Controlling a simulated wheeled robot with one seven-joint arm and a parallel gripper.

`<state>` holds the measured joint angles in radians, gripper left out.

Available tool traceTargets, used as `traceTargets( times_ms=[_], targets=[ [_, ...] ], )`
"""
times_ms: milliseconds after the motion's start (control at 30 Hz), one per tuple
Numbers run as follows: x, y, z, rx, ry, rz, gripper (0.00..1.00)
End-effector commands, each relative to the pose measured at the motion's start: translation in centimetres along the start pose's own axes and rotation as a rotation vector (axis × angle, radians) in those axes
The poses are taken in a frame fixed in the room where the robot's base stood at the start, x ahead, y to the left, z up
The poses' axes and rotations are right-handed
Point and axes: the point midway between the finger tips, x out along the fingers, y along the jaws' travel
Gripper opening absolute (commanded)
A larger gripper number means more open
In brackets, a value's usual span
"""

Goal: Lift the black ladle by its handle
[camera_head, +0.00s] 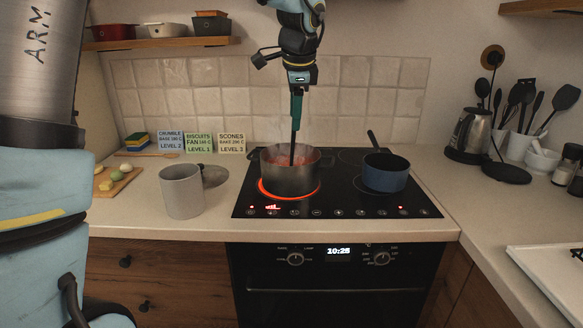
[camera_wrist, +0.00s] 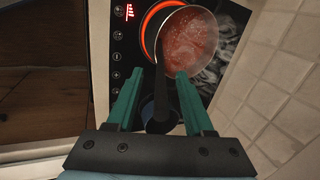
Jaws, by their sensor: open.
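The black ladle (camera_head: 293,150) stands steeply in a steel pot (camera_head: 290,180) of red food. Its bowl is hidden in the food and its handle rises above the rim. My gripper (camera_head: 296,122) is directly above the pot, pointing down, with its teal fingers at the upper handle. In the wrist view, my gripper (camera_wrist: 160,73) is open, with one finger on each side of the ladle's handle (camera_wrist: 159,95). Gaps show between handle and fingers. The red food (camera_wrist: 190,42) shows beyond the fingertips.
The pot is on a glowing ring of the black hob (camera_head: 340,208). A blue saucepan (camera_head: 385,174) stands to its right. A grey canister (camera_head: 181,191) is at the left. Recipe cards (camera_head: 198,142) lean on the back wall. A kettle (camera_head: 470,135) and utensil holders are at the right.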

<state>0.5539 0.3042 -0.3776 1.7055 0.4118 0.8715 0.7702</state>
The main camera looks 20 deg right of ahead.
Motion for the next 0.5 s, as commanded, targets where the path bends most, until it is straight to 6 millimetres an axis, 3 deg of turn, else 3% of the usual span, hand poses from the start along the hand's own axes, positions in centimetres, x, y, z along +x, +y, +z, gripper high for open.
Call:
traceTargets(
  times_ms=[67, 500],
  targets=[
    [-0.01, 0.00, 0.00, 0.000, 0.000, 0.000, 0.49],
    [-0.04, 0.00, 0.00, 0.000, 0.000, 0.000, 0.00]
  ],
)
